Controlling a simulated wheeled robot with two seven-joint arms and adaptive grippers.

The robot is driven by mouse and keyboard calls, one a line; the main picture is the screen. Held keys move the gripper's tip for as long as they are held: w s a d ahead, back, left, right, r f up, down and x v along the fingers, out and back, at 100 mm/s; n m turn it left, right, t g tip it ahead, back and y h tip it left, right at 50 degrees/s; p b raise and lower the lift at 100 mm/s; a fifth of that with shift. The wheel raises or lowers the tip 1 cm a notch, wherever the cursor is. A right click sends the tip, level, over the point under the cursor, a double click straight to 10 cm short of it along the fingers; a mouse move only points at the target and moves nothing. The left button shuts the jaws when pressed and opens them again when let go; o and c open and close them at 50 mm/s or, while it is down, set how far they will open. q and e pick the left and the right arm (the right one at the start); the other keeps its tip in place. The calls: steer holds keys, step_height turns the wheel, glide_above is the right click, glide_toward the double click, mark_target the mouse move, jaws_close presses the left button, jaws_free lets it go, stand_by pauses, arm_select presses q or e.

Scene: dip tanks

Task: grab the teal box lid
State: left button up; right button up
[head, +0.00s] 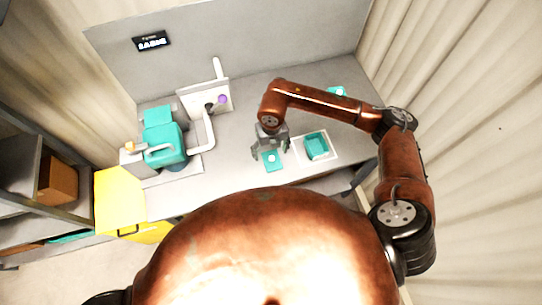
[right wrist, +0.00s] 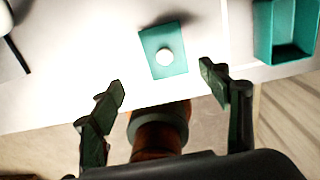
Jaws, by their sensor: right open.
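The teal box lid (head: 272,161) lies flat on the grey counter, to the left of the open teal box (head: 316,146). In the right wrist view the lid (right wrist: 152,43) is a teal plate with a round white knob (right wrist: 165,57). My right gripper (head: 262,154) is above the lid in the head view. In the right wrist view my right gripper (right wrist: 163,78) is open and empty, its fingers apart on either side and short of the lid. The teal box also shows there (right wrist: 262,35), right of the lid. My left gripper is not in view.
The teal box stands on a white mat (head: 332,143). Another small teal item (head: 337,91) lies at the back right. A yellow cabinet (head: 120,200) is at the left.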

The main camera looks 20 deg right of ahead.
mark_target(272, 158)
steer(key=shift+w+d+f, duration=0.2)
steer(key=shift+d+f, duration=0.1)
steer(key=shift+d, duration=0.05)
steer(key=shift+f, duration=0.9)
steer(key=f+p, duration=0.1)
steer(key=f, duration=0.3)
steer(key=shift+w+f+p, duration=0.15)
steer(key=shift+w+p, duration=0.05)
steer(key=shift+p, duration=0.1)
steer(key=shift+f, duration=0.5)
steer(key=c, duration=1.1)
steer(key=shift+o, duration=0.2)
steer(key=shift+r, duration=0.1)
